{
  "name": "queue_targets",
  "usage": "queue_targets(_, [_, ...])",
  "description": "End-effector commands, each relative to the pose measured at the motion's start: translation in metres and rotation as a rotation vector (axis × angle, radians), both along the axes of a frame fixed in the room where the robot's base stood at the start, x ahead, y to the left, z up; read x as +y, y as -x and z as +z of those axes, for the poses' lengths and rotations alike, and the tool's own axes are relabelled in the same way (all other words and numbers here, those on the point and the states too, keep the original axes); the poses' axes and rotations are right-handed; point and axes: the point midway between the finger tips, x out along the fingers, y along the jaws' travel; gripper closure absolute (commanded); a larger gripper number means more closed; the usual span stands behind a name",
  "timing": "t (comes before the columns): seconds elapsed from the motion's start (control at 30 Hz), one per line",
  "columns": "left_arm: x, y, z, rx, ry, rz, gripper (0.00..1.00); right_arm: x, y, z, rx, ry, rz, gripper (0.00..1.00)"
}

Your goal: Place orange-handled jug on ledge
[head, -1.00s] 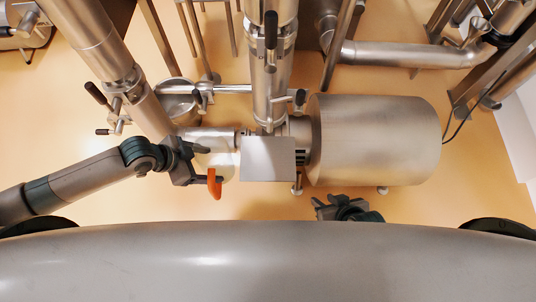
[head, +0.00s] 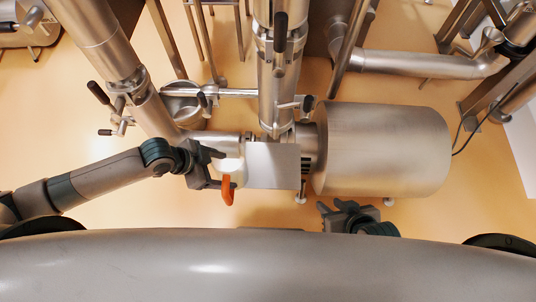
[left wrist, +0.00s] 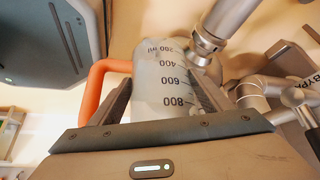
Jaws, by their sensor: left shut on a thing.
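The jug (head: 230,166) is whitish and translucent with an orange handle (head: 228,190). My left gripper (head: 219,168) is shut on it, and the handle points toward my body. In the left wrist view the jug (left wrist: 160,80) sits between the two fingers, with ml markings on its side and the handle (left wrist: 98,85) at left. A flat grey metal plate (head: 272,165) lies just right of the jug; I cannot tell whether it is the ledge. My right gripper (head: 336,207) is low in the head view, below the large cylinder; its finger opening is unclear.
A large metal cylinder (head: 385,150) is right of the plate. A vertical pipe (head: 277,85) with black-handled clamps rises behind the plate, and a slanted pipe (head: 100,45) stands at left. Bare orange floor (head: 60,125) shows at left.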

Motion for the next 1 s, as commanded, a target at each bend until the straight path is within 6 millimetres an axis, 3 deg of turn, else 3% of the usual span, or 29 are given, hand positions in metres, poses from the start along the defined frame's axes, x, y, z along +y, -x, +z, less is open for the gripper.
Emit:
queue_targets(0.2, [-0.048,-0.021,0.001,-0.002,0.006,-0.001,0.54,0.001,-0.002,0.0,-0.008,-0.005,-0.001,0.69])
queue_targets(0.4, [-0.081,-0.036,0.0,-0.001,0.003,0.0,0.54,0.004,-0.004,0.0,-0.021,-0.013,0.001,0.69])
queue_targets(0.53, [-0.092,-0.041,0.001,-0.001,0.002,0.0,0.54,0.005,-0.004,0.001,-0.025,-0.017,0.002,0.69])
queue_targets(1.0, [-0.099,-0.043,0.0,0.0,0.001,0.001,0.54,0.006,-0.002,0.001,-0.025,-0.02,0.004,0.69])
